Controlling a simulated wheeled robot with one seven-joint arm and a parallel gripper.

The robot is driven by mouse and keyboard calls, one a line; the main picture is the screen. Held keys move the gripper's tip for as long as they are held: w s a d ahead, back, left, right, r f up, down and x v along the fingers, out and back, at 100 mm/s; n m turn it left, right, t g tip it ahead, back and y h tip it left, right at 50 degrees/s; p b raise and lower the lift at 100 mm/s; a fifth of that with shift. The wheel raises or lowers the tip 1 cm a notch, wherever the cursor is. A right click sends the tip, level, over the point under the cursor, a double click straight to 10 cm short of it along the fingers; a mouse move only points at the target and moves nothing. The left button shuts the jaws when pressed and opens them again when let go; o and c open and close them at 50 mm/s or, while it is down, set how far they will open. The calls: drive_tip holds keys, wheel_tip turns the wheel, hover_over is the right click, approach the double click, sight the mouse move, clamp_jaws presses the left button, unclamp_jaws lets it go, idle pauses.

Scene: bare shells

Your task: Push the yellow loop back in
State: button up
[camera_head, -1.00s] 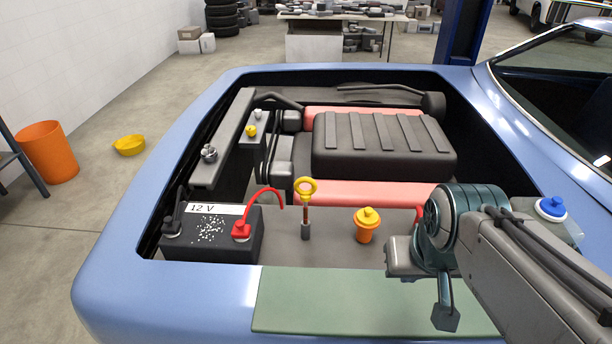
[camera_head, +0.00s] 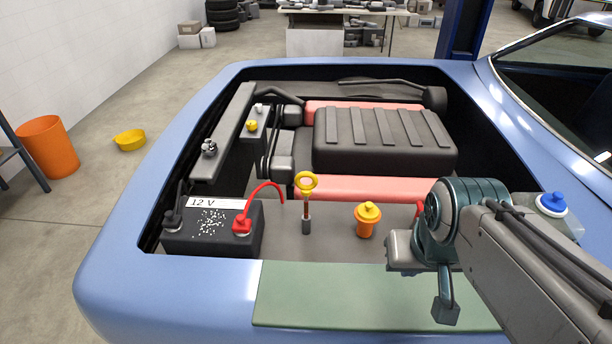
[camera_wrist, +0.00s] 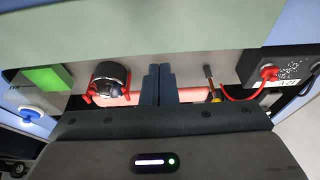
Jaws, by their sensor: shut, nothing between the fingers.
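The yellow loop (camera_head: 307,182) tops an orange-red rod that stands upright out of a short dark grey tube (camera_head: 306,226) in the engine bay, with a length of rod showing between loop and tube. My gripper (camera_wrist: 158,72) is shut and empty, apart from the loop.
A battery (camera_head: 212,230) with a red cable stands left of the loop. An orange pot with a yellow cap (camera_head: 366,218) stands right of it. A black ribbed cover (camera_head: 384,140) lies behind. A green mat (camera_head: 370,297) covers the front edge. A blue cap (camera_head: 552,203) is far right.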

drive_tip(key=o, duration=0.8)
drive_tip(key=shift+w+a, duration=0.15)
drive_tip(key=shift+w, duration=0.1)
drive_tip(key=m+g+y+b, duration=0.3)
drive_tip(key=m+y+b, duration=0.4)
drive_tip(key=m+y, duration=1)
approach(313, 175)
drive_tip(key=shift+n+y, duration=0.3)
drive_tip(key=shift+y, duration=0.2)
drive_tip(key=a+p, duration=0.1)
drive_tip(key=a, duration=0.3)
drive_tip(key=a+p, duration=0.1)
drive_tip(key=a, duration=0.3)
drive_tip(key=a+f+p, duration=0.1)
drive_tip(key=a, duration=0.4)
drive_tip(key=shift+w, duration=0.35)
